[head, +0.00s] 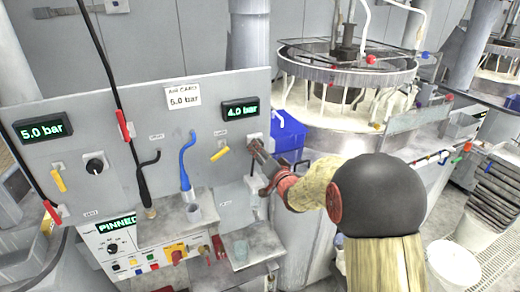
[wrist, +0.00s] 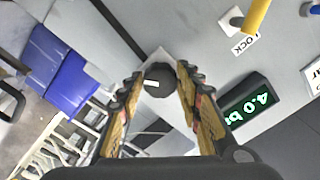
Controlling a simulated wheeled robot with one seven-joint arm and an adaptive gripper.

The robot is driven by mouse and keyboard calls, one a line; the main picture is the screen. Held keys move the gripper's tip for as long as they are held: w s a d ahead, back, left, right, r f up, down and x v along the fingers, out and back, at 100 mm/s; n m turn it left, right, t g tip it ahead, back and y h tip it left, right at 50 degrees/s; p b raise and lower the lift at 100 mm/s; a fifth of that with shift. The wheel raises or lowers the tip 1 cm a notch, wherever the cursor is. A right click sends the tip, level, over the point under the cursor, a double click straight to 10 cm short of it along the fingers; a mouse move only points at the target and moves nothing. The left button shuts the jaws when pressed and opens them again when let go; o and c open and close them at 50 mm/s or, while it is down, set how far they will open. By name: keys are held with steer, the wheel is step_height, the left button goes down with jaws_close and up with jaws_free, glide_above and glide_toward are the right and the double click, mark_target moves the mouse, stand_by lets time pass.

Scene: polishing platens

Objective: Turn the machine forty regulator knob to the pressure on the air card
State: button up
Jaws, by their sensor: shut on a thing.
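The air card (head: 183,96) at the top middle of the grey panel reads 5.0 bar. The right pressure display (head: 240,109) reads 4.0 bar; it also shows in the wrist view (wrist: 249,101), rotated. My gripper (head: 258,150) is at the right end of the panel, below that display. In the wrist view my gripper (wrist: 160,79) has its fingers shut on a dark round regulator knob (wrist: 158,88) with a white pointer mark. In the head view the gripper mostly hides this knob. I cannot read a machine number near it.
A second black knob (head: 95,163) sits at the left under a display (head: 43,128) reading 5.0 bar. Yellow levers (head: 220,153), a blue-handled tool (head: 187,165) and a small shelf (head: 178,222) are close by. A blue bin (head: 288,132) stands behind the panel's right edge.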

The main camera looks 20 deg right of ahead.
steer(key=m+p, duration=0.1)
steer(key=m, duration=0.4)
steer(key=shift+m+p, duration=0.4)
steer(key=shift+a, duration=0.1)
stand_by(0.3)
steer(key=o, duration=1.1)
steer(key=shift+o, duration=0.3)
steer(key=shift+r, duration=0.1)
steer(key=s, duration=1.2)
